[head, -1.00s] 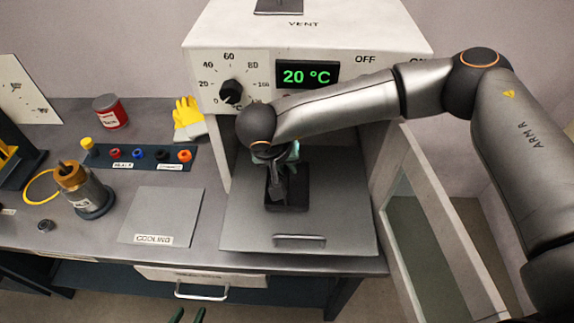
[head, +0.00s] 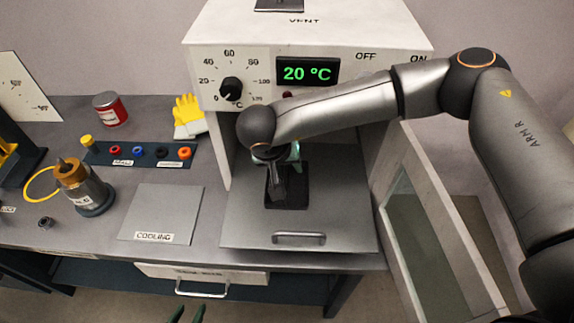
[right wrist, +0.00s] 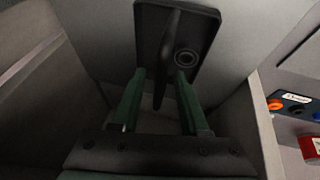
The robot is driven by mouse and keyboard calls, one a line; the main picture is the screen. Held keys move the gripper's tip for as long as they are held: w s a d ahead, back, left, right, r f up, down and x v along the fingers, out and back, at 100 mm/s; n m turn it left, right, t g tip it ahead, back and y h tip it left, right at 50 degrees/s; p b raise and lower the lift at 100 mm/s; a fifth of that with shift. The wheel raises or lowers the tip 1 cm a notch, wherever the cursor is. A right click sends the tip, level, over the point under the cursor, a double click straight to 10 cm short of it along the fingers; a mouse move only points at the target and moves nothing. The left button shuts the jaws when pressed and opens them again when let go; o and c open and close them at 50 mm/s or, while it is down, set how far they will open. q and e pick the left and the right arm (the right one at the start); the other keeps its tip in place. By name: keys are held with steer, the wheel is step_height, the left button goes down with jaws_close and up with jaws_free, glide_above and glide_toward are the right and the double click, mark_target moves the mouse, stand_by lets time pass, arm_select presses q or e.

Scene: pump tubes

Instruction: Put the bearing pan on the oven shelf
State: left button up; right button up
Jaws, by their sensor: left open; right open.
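The bearing pan (head: 297,187), a small dark tray, sits on the grey oven shelf (head: 245,225), which is pulled out of the oven. In the right wrist view the pan (right wrist: 207,23) shows an upright dark handle and a ring-shaped bearing (right wrist: 186,59). My right gripper (head: 279,172) is over the pan; in its wrist view the open green fingers (right wrist: 158,78) stand on either side of the handle, with visible gaps. My left gripper (head: 187,316) shows only as green fingertips at the bottom edge, open and empty, away from the pan.
The oven (head: 300,40) reads 20 °C, with its glass door (head: 430,230) open at the right. A cooling plate (head: 162,212) lies left of the shelf.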

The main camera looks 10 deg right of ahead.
steer(key=b+v, duration=0.1)
steer(key=v, duration=1.1)
steer(key=shift+a, duration=0.1)
stand_by(0.8)
